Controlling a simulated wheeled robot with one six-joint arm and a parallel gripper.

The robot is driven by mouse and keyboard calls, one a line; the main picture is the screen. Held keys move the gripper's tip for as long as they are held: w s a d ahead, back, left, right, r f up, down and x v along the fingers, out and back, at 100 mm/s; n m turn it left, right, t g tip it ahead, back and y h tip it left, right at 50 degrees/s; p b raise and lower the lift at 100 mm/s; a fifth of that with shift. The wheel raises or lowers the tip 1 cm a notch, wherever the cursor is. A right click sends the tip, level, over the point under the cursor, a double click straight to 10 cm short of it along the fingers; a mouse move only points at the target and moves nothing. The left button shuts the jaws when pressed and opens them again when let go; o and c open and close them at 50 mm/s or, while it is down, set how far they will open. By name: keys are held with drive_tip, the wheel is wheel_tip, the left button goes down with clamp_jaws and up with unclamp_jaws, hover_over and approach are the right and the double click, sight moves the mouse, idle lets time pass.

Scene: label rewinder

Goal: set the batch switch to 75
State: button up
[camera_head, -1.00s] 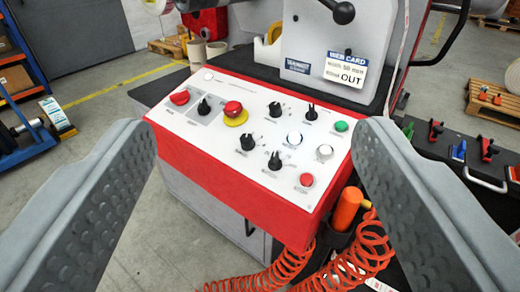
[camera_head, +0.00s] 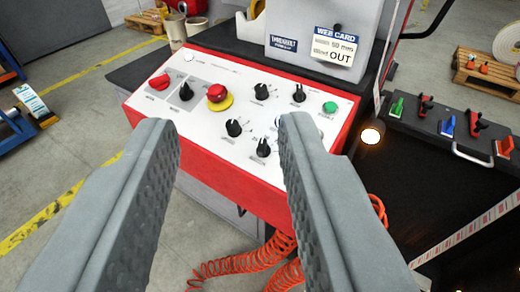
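The control panel (camera_head: 205,135), a white sloped face in a red housing, lies ahead in the camera view. It carries several black rotary knobs: two in the upper row (camera_head: 262,91) (camera_head: 298,93), two lower ones (camera_head: 234,127) (camera_head: 263,147), and one at left (camera_head: 187,92). The labels are too small to read, so I cannot tell which knob is the batch switch or its setting. My gripper (camera_head: 226,120) is open and empty, its two grey fingers apart in front of the panel, with no visible contact. The right finger hides the panel's lower right.
A red knob (camera_head: 158,82), a red mushroom button on a yellow disc (camera_head: 218,94) and a green button (camera_head: 329,107) share the panel. Behind stands a grey housing with a web card (camera_head: 335,46). An orange coiled hose (camera_head: 245,262) hangs below. Clamps lie at right.

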drive_tip(key=w+f+m+g, duration=0.1)
drive_tip(key=w+g, duration=0.6)
drive_tip(key=w, duration=0.5)
drive_tip(key=m+g+h, duration=0.1)
drive_tip(key=m+g, duration=0.2)
drive_tip(key=g, duration=0.6)
approach(262, 143)
drive_tip(key=shift+g, duration=0.3)
drive_tip(key=f, duration=0.9)
drive_tip(key=shift+w+d, duration=0.1)
drive_tip(key=shift+d, duration=0.3)
clamp_jaws()
